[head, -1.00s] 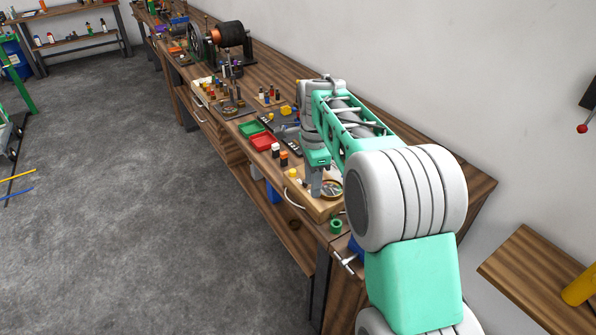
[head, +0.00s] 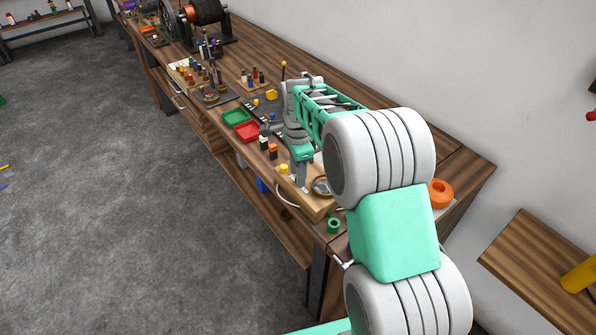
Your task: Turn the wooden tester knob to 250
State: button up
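The wooden tester (head: 316,209) is a light wood box near the front end of the workbench. A round dial (head: 321,187) shows on its top, too small to read. My gripper (head: 299,184) points down over the tester, just left of the dial. Its fingers are small and partly hidden, so I cannot tell whether they are open or shut, or touching anything. The knob cannot be made out; the gripper and arm cover that part of the box. A pale cable loops at the tester's left side.
Red (head: 247,131) and green (head: 235,117) trays lie further along the bench. Small bottles stand between the trays and the tester. A green ring (head: 333,225) lies near the front edge, an orange round part (head: 440,193) at the right. The grey floor at left is clear.

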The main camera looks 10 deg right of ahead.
jog(key=shift+f, duration=0.5)
grip_shut()
